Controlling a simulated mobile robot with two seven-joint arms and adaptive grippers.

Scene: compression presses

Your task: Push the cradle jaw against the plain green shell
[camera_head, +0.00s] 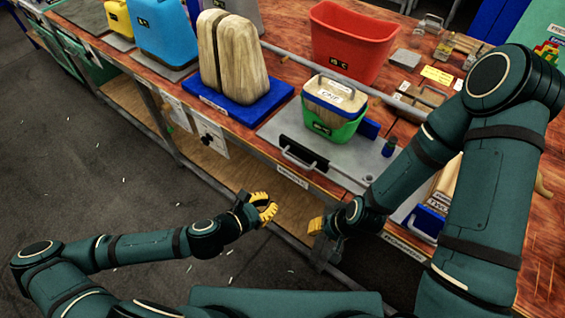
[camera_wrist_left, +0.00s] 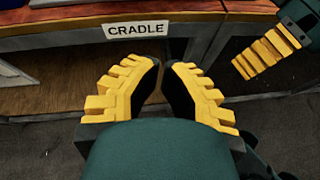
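The green shell (camera_head: 345,131) stands on a grey bench plate in the head view, with a striped wooden piece (camera_head: 335,93) rising out of it. A dark bar, which looks like the cradle jaw (camera_head: 311,149), lies in front of it with a metal handle (camera_head: 298,158). A gap seems to separate bar and shell. My left gripper (camera_head: 268,208) is below the bench's front edge, apart from the jaw and empty. Its yellow fingers (camera_wrist_left: 161,66) nearly meet at the tips in the left wrist view. My right gripper (camera_head: 316,226) is also low before the bench; its finger gap is hidden.
A CRADLE label (camera_wrist_left: 136,30) marks the bench edge. Left of the shell, tall wooden halves (camera_head: 230,60) stand on a blue base (camera_head: 228,103). A red bin (camera_head: 350,43) stands behind. My right arm covers the bench's right side. Open floor lies left of the bench.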

